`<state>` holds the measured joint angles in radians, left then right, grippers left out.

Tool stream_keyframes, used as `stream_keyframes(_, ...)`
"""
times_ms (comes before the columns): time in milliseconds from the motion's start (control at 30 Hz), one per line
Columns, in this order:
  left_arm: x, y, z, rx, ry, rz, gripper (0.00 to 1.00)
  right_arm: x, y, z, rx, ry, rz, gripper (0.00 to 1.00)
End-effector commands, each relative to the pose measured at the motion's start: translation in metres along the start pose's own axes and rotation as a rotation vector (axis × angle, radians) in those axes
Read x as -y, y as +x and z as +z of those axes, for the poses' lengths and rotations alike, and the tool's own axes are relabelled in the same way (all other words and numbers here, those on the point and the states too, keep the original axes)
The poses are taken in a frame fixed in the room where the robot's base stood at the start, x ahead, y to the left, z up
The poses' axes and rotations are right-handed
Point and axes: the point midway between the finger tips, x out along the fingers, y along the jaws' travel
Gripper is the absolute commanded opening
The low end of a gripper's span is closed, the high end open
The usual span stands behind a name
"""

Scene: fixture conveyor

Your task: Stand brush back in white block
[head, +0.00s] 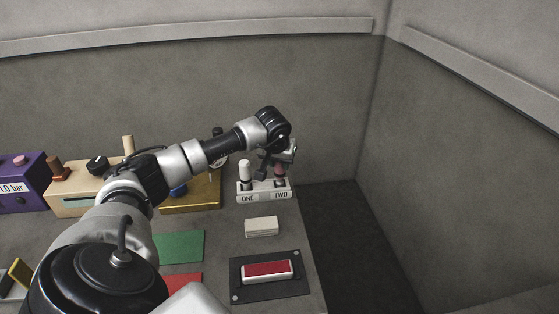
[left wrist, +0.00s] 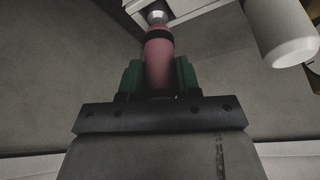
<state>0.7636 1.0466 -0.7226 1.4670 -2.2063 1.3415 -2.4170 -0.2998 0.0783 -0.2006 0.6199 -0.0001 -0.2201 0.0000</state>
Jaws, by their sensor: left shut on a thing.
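The white block (head: 265,195) with labels ONE and TWO stands near the right end of the table in the head view; its edge also shows at the top of the left wrist view (left wrist: 188,8). My left gripper (left wrist: 159,76) is shut on a dark pink brush handle (left wrist: 158,55) with a black band and a metal part beyond it. In the head view the brush (head: 279,169) is above the TWO side of the block, partly hidden by my gripper. I cannot tell whether its lower end is inside the block. My right gripper is out of view.
A white-handled item (head: 244,169) stands at ONE, close beside my gripper. A cream block (head: 262,226) and a red bar on a dark plate (head: 268,271) lie nearer. A gold box (head: 205,200) is to the left. The table's right edge is close.

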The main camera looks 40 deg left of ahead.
Motion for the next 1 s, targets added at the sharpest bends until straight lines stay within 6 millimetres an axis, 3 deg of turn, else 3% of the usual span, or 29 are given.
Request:
stream_keyframes(933, 0.0001, 0.0109, 0.0042, -0.001, 0.0, 0.0, 0.0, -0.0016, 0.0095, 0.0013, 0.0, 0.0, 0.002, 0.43)
stream_keyframes(967, 0.0001, 0.0105, 0.0041, -0.001, 0.0, 0.0, 0.36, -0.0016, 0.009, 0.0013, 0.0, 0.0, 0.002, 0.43)
stream_keyframes(1000, 0.0, 0.0104, 0.0041, -0.001, 0.0, 0.0, 0.41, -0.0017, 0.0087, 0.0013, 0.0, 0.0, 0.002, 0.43)
